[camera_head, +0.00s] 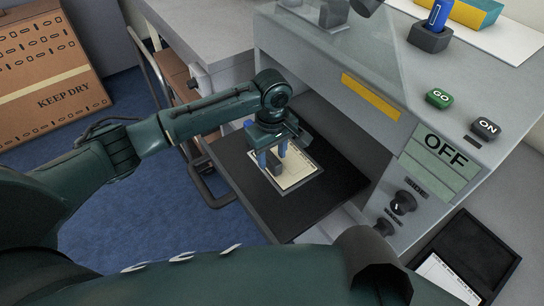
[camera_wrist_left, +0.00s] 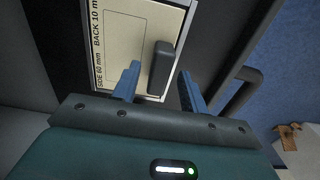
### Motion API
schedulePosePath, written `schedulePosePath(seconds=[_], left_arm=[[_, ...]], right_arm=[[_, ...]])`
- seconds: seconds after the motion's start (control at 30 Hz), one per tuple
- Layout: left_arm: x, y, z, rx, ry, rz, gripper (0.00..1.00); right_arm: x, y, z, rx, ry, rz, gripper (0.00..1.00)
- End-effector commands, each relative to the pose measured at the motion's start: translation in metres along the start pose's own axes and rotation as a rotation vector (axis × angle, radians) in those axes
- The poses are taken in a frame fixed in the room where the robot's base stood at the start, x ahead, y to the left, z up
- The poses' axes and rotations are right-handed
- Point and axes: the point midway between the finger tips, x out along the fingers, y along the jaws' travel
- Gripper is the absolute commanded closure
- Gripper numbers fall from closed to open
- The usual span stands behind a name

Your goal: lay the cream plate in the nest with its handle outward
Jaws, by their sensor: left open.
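The cream plate (camera_head: 298,175) lies within the grey-rimmed nest (camera_head: 293,190) on the black drawer (camera_head: 325,208) of the grey machine. The plate also shows in the left wrist view (camera_wrist_left: 122,42), with printed side and back distances. Its dark upright handle (camera_wrist_left: 161,68) is on the side toward the drawer's pull. My left gripper (camera_head: 273,156) is open over the plate, its blue fingers on either side of the handle. In the left wrist view a gap shows beside the handle. I cannot tell whether the plate sits fully flat. My right gripper is out of view.
The machine's front (camera_head: 350,85) rises behind the drawer, with a yellow strip and an OFF panel (camera_head: 440,155). The drawer's pull (camera_head: 215,198) sticks out over blue floor. A black tray (camera_head: 470,255) stands at lower right, and a cardboard box (camera_head: 50,75) at left.

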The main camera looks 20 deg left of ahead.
Motion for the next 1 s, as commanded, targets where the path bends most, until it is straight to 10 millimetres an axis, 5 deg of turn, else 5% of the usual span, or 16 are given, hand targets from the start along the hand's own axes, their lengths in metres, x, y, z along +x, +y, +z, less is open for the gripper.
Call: schedulePosePath(seconds=[0.3,0.5,1.0], left_arm=[[-0.070,0.001,0.000,0.000,0.001,0.005,0.57],[-0.099,0.001,0.000,0.000,0.000,0.003,0.57],[-0.107,0.000,0.000,0.000,-0.001,0.001,0.57]], right_arm=[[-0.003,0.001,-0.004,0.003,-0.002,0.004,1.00],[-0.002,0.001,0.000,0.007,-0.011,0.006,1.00],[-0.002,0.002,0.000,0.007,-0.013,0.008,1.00]])
